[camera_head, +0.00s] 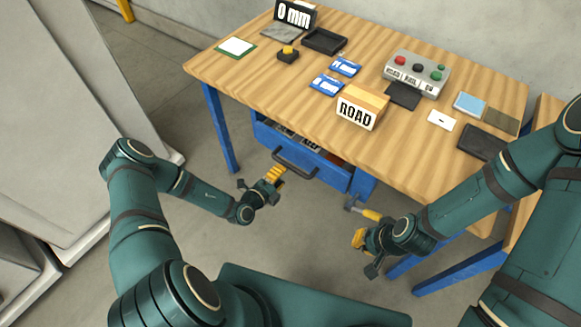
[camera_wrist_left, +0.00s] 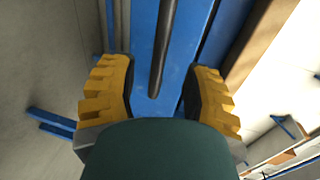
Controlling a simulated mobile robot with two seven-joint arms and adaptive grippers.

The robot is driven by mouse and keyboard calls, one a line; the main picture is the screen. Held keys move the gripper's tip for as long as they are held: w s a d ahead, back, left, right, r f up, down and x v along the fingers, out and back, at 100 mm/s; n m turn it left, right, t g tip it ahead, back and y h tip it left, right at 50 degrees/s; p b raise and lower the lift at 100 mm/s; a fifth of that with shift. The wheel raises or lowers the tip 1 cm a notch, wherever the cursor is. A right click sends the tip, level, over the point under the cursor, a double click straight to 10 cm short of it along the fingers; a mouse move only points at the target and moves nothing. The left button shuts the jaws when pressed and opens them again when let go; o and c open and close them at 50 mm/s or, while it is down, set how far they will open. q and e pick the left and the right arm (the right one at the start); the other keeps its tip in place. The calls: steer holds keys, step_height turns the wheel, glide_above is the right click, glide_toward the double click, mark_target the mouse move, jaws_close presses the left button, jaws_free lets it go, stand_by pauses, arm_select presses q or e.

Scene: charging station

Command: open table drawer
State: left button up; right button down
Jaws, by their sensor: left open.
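The table drawer (camera_head: 323,171) is blue, under the front edge of the wooden table, and stands partly out, with items showing inside. Its dark bar handle (camera_head: 294,166) is on the front. My left gripper (camera_head: 277,174) is just in front of the handle's left part. In the left wrist view, the open yellow fingers (camera_wrist_left: 158,92) stand apart, with the handle bar (camera_wrist_left: 166,45) between them in the picture; no contact shows. My right gripper (camera_head: 358,238) is low, right of the drawer; its finger gap is not clear.
The wooden table (camera_head: 270,75) carries a ROAD box (camera_head: 360,106), a button box (camera_head: 417,72), a 0 mm display (camera_head: 295,16) and several cards. Blue table legs (camera_head: 221,130) stand left and right. A grey cabinet (camera_head: 80,90) is at left.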

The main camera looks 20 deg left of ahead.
mark_target(290, 165)
arm_select(q)
steer(key=b+x, duration=0.1)
steer(key=x, duration=0.5)
steer(key=shift+w, duration=0.1)
jaws_close()
